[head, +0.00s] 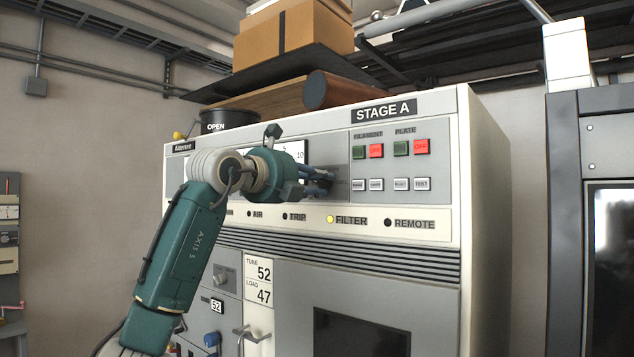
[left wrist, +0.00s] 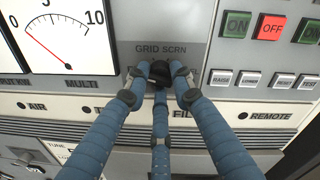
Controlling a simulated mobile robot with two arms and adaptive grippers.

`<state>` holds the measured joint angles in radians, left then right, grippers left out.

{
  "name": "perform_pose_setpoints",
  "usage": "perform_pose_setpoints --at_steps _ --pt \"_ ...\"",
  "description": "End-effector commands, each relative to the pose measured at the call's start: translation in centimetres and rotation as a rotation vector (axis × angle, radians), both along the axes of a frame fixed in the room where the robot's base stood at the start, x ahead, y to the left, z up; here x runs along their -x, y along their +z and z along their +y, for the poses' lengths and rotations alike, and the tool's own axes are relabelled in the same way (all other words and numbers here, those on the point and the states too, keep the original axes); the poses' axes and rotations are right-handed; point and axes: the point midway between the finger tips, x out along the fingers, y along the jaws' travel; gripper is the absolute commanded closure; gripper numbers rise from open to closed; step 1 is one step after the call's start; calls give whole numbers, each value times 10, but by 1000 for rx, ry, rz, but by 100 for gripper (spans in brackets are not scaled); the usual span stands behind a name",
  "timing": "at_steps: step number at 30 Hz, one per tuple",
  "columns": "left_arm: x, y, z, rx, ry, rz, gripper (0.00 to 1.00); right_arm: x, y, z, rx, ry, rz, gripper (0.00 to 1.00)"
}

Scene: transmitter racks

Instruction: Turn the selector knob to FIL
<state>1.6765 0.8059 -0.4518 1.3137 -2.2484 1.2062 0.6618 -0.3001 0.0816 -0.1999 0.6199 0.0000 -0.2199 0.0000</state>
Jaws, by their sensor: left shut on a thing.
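The selector knob (left wrist: 160,72) is small and black, on the grey upper panel of the cabinet marked STAGE A. It shows in the left wrist view between my fingertips, under the words GRID and SCRN. My left gripper (left wrist: 160,88) is shut on it, with blue fingers around it from both sides and below. In the head view my left gripper (head: 328,179) reaches the panel from the left and mostly hides the knob. The knob's pointer and the FIL mark cannot be made out. My right gripper is not in view.
A dial meter (left wrist: 60,32) sits left of the knob, its needle low on the scale. Green and red push buttons (head: 421,147) and small white buttons lie to the right. The FILTER lamp (head: 330,219) below glows yellow. Boxes (head: 290,30) stand on top of the cabinet.

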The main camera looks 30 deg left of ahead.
Motion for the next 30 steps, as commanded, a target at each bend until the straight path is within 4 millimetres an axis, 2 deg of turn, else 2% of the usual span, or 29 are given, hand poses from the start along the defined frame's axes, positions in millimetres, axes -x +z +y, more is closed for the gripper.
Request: perform_pose_setpoints --at_steps 6,13,30 --pt "1 3 1 167 0 6 100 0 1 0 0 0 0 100" --pt "1 3 2 285 1 15 100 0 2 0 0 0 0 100" --pt "1 4 2 356 0 19 100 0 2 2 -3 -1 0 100"
